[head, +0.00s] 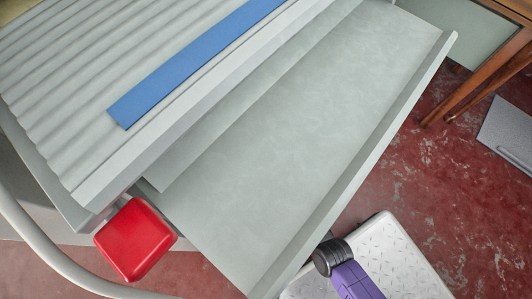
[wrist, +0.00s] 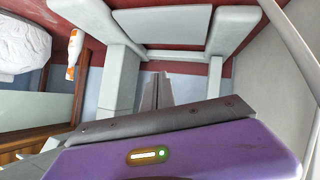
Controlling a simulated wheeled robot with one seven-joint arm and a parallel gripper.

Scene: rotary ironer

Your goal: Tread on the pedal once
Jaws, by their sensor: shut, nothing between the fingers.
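In the wrist view a wide, flat light-grey plate (wrist: 165,27) lies between two grey uprights of the ironer; it may be the pedal, but I cannot tell for sure. My gripper (wrist: 163,78) is shut and empty, its dark fingers pointing toward that plate. The fingertips look apart from the plate, though the gap is hard to judge. In the head view the grey ironer (head: 285,150) fills the middle, with its long tray sloping across. My purple arm shows at the tray's lower edge; my fingers are hidden there, and no pedal is clear.
A red box (head: 135,240) sits at the ironer's left end, beside a curved pale tube (head: 45,255). A blue strip (head: 190,62) lies on the ribbed top. Wooden table legs (head: 480,75) and a grey slab (head: 507,133) stand right. A white-and-orange bottle (wrist: 75,52) is left in the wrist view.

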